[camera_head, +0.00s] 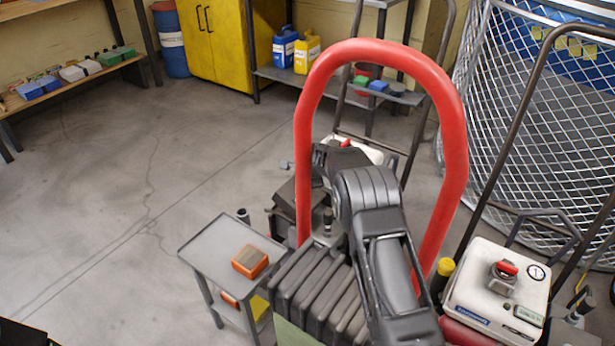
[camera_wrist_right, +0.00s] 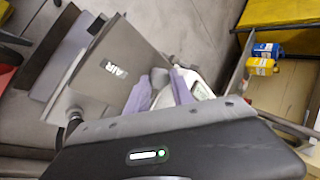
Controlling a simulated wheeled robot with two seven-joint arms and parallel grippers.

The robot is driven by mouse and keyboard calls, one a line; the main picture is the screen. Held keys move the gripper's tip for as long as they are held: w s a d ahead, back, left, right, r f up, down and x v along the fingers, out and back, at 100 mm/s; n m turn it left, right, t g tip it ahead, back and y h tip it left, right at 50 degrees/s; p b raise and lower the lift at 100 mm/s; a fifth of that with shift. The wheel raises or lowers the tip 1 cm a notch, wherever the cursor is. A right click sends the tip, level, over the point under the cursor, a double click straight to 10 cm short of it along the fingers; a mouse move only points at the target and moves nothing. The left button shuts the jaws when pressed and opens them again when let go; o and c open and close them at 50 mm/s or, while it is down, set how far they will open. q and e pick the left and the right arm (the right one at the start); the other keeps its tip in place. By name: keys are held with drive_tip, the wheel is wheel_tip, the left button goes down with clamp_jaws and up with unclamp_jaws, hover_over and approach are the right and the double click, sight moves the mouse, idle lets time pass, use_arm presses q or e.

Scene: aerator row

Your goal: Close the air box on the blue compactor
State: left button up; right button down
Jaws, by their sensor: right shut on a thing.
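In the right wrist view, a grey flat-faced air box part (camera_wrist_right: 112,62) carries an "AIR" label. My right gripper (camera_wrist_right: 161,86) is beside it, its two pale purple fingers shut on a small grey knob (camera_wrist_right: 160,76). I cannot tell whether the knob belongs to the air box lid. In the head view, my right arm runs over a machine with a red hoop handle (camera_head: 452,130) and dark ribbed bellows (camera_head: 312,290). Dark box parts (camera_head: 287,200) show inside the hoop; my right gripper is hidden there. No blue body shows on this machine. My left gripper is not in view.
A machine with a white tank (camera_head: 490,290) and dark handle bars stands close on the right. A small grey cart (camera_head: 215,250) with an orange box (camera_head: 250,261) stands at the left. A wire mesh fence (camera_head: 545,120) closes the right. The left floor is open.

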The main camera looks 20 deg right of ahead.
drive_tip(key=shift+w+a+r, duration=0.15)
drive_tip(key=shift+w+r, duration=0.2)
drive_tip(key=shift+r, duration=0.2)
drive_tip(key=c, duration=1.3)
unclamp_jaws()
drive_tip(key=shift+o, duration=0.9)
drive_tip(key=shift+f, duration=0.1)
drive_tip(key=shift+s, duration=0.1)
drive_tip(key=shift+s, duration=0.1)
drive_tip(key=p+v, duration=0.1)
drive_tip(key=v, duration=0.6)
drive_tip(key=shift+s+r, duration=0.2)
drive_tip(key=shift+r, duration=0.05)
drive_tip(key=shift+c, duration=0.2)
